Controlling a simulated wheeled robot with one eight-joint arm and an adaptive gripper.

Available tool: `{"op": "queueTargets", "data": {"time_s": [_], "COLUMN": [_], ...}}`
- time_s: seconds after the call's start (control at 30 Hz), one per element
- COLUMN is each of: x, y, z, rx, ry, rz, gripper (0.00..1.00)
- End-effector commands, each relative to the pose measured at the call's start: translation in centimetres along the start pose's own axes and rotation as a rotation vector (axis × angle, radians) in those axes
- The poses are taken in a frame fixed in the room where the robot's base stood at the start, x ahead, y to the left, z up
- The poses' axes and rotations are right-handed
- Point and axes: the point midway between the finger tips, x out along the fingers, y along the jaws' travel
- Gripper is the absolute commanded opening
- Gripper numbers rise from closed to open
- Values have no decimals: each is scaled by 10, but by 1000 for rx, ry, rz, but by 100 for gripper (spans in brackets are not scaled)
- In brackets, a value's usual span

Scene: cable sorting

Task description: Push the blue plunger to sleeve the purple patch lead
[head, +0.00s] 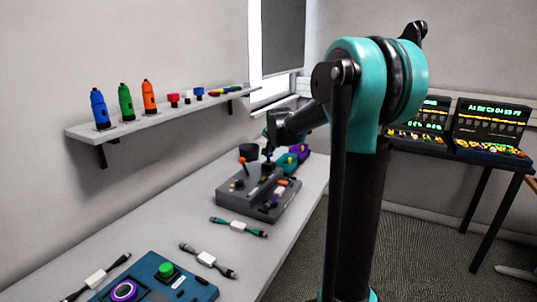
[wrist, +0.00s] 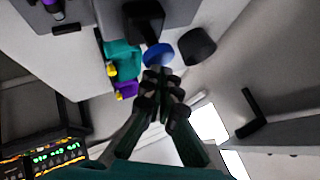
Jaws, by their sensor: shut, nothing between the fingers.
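The grey sleeving machine (head: 232,198) stands on the bench in the head view. Its blue plunger shows as a small round cap (wrist: 160,52) in the wrist view, close in front of my fingertips. My gripper (wrist: 158,82) is shut and empty; in the head view it points down above the machine (head: 268,153). I cannot tell whether the fingertips touch the cap. A lead with a purple part (head: 274,199) appears to lie in the machine's front slot, small and partly hidden. A purple part also shows at the top left of the wrist view (wrist: 57,9).
Teal (head: 285,163) and purple (head: 300,151) holders stand behind the machine, near a black cup (head: 249,151). Leads with white tags (head: 238,226) (head: 206,259) and a blue button box (head: 150,282) lie nearer. A shelf with bottles (head: 125,102) hangs on the left wall.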

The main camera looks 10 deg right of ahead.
Motion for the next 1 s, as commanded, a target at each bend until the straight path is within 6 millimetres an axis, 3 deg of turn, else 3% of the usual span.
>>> {"op": "queueTargets", "data": {"time_s": [1.0], "x": [7], "y": [5], "z": [5], "rx": [0], "ry": [0], "rz": [0], "gripper": [0]}}
